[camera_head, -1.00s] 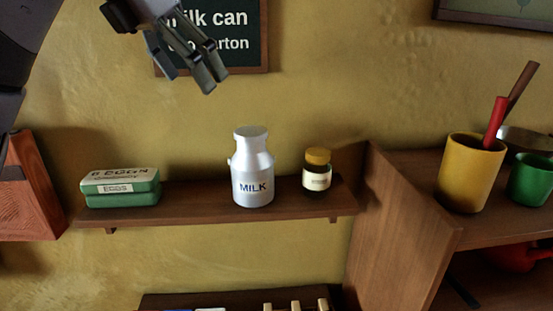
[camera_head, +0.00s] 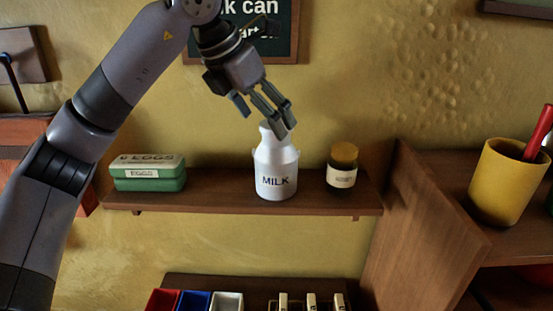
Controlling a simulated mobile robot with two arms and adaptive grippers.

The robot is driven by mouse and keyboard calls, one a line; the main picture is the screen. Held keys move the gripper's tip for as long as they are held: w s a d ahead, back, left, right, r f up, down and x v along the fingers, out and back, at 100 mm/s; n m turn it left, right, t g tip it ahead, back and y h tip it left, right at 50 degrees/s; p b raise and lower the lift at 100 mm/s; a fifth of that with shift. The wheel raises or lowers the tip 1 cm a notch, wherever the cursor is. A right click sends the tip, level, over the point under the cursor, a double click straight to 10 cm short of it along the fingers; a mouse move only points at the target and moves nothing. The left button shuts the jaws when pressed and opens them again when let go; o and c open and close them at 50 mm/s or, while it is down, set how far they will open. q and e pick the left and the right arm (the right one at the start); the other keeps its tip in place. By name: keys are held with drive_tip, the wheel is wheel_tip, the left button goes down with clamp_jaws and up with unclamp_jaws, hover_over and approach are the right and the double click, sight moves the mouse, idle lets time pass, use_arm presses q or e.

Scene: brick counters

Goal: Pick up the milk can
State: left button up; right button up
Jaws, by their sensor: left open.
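The white milk can (camera_head: 275,170), marked MILK, stands upright on a brown wall shelf (camera_head: 225,203), between a green egg carton and a dark jar. My left gripper (camera_head: 277,120) comes down from the upper left, fingers apart and pointing down to the right. Its fingertips are at the can's top and hide part of its lid. I cannot tell whether they touch it. Nothing is between the fingers that I can see. My right gripper is not in view.
The egg carton (camera_head: 148,172) sits left on the shelf; the yellow-lidded jar (camera_head: 342,168) stands close right of the can. A wooden cabinet side (camera_head: 425,225) and yellow cup (camera_head: 506,182) are at right. Small bins (camera_head: 193,301) are below. A sign (camera_head: 283,20) hangs above.

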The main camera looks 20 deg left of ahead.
sight(276, 158)
use_arm(q)
drive_tip(key=p+x, duration=0.1)
drive_tip(key=x, duration=0.1)
drive_tip(key=p+x, duration=0.1)
drive_tip(key=x, duration=0.1)
drive_tip(key=shift+w+d, duration=0.35)
drive_tip(key=shift+d, duration=0.05)
drive_tip(key=shift+w+f, duration=0.1)
drive_tip(key=shift+f, duration=0.1)
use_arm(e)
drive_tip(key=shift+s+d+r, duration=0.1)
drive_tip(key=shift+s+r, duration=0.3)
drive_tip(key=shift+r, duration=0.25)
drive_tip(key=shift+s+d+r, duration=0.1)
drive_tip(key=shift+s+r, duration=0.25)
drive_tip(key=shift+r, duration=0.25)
use_arm(q)
drive_tip(key=shift+c, duration=0.3)
drive_tip(key=c, duration=1.1)
clamp_jaws()
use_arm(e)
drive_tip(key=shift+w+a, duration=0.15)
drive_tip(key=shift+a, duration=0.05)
